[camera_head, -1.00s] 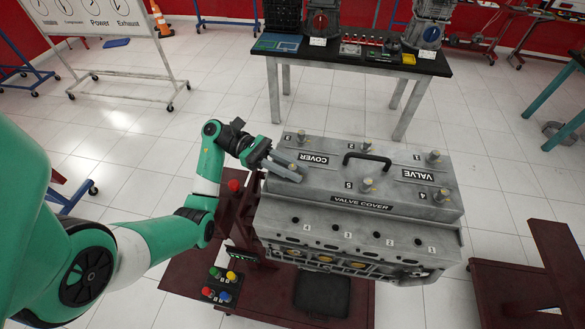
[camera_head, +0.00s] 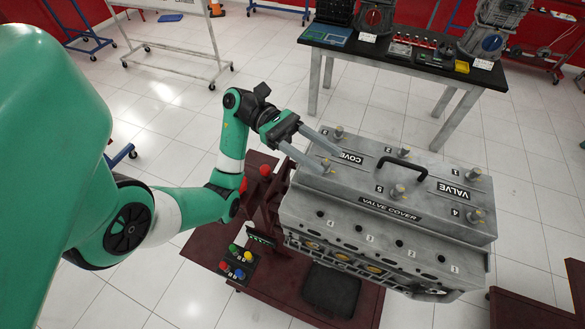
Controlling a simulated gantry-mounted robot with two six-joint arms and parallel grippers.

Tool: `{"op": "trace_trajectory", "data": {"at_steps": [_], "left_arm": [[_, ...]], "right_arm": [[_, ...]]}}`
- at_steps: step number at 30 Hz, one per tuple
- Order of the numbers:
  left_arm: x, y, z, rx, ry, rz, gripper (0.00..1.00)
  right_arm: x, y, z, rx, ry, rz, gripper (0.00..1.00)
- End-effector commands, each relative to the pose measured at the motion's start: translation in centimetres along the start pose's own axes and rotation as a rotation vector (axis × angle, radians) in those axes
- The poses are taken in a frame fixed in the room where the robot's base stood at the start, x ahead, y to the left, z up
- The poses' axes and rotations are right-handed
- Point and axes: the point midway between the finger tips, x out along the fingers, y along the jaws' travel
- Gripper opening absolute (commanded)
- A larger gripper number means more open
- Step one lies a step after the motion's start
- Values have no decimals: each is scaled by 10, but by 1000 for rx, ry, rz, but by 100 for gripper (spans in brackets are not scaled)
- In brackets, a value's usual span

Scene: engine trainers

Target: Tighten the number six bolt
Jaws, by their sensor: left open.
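The grey valve cover (camera_head: 425,214) sits on top of the engine block, with several upright bolts and printed numbers on it. The number six bolt (camera_head: 327,165) stands at the cover's left end, near the COVER label; its own number is hidden. My left gripper (camera_head: 331,160) reaches in from the left and is open. Its two long grey fingers are spread, with their tips close around the bolt's head; I cannot tell whether they touch it. The number five bolt (camera_head: 398,190) stands to the right. My right gripper is not in view.
A black handle (camera_head: 402,163) rises from the cover's middle. The dark red engine stand (camera_head: 205,250) carries a button box (camera_head: 238,262) with coloured buttons. A table (camera_head: 400,68) with engine parts stands behind. White tiled floor lies clear between them.

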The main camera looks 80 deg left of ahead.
Motion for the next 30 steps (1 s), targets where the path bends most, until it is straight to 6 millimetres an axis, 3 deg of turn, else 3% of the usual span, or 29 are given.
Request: {"op": "trace_trajectory", "data": {"at_steps": [1, 6, 12, 25, 30], "left_arm": [[1, -11, 11, 7, 2, 2, 54], [7, -53, 27, 3, 1, 2, 54], [11, -86, 42, 1, 0, 2, 54], [12, -94, 45, 4, 0, 0, 54], [12, -92, 47, 113, -6, 9, 54]], "right_arm": [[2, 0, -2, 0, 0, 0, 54], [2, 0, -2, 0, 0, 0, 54], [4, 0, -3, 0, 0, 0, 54], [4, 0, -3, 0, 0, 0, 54], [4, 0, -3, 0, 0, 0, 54]]}}
